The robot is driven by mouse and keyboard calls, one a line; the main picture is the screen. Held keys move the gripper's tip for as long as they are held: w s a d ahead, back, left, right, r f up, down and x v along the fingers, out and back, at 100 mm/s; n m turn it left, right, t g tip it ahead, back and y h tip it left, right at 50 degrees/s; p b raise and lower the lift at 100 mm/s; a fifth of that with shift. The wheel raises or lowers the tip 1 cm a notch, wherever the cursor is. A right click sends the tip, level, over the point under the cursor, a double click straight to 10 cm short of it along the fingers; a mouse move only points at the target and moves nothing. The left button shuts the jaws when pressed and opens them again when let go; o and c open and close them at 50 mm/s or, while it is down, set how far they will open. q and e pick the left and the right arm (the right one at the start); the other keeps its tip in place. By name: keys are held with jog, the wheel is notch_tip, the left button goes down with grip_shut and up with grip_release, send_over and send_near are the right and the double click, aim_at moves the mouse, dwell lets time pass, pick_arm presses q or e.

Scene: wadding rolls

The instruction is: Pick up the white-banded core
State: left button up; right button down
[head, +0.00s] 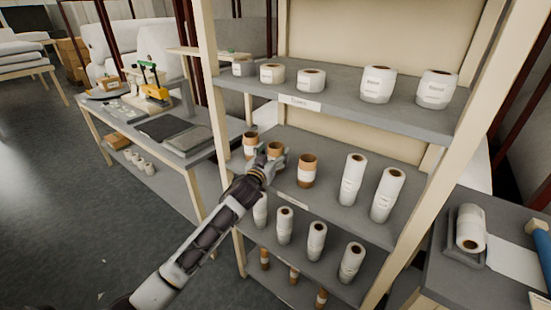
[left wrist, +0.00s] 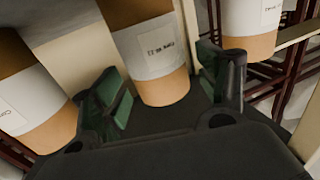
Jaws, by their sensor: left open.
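Three brown cardboard cores with white bands stand upright on the middle shelf (head: 330,208): a left core (head: 250,140), a middle core (head: 275,148) and a right core (head: 307,171). My left gripper (head: 270,157) reaches in at the middle core and partly hides it. In the left wrist view, my open left gripper (left wrist: 160,72) has its green-padded fingers on either side of a labelled white-banded core (left wrist: 163,92). Gaps show beside it, and no firm grip is seen. Other banded cores stand to its left (left wrist: 45,130) and right (left wrist: 250,46). My right gripper is not in view.
Tall white rolls (head: 387,195) stand right of the cores on the same shelf. The upper shelf (head: 335,97) overhead holds several short rolls. More rolls (head: 284,226) stand on the shelf below.

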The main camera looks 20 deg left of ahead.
pick_arm(q)
jog(key=shift+w+d, duration=0.1)
jog(key=shift+w, duration=0.95)
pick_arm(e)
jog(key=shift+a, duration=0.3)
pick_arm(q)
jog(key=c, duration=1.1)
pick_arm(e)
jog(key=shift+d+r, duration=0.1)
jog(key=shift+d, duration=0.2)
pick_arm(q)
jog(key=shift+r, duration=0.1)
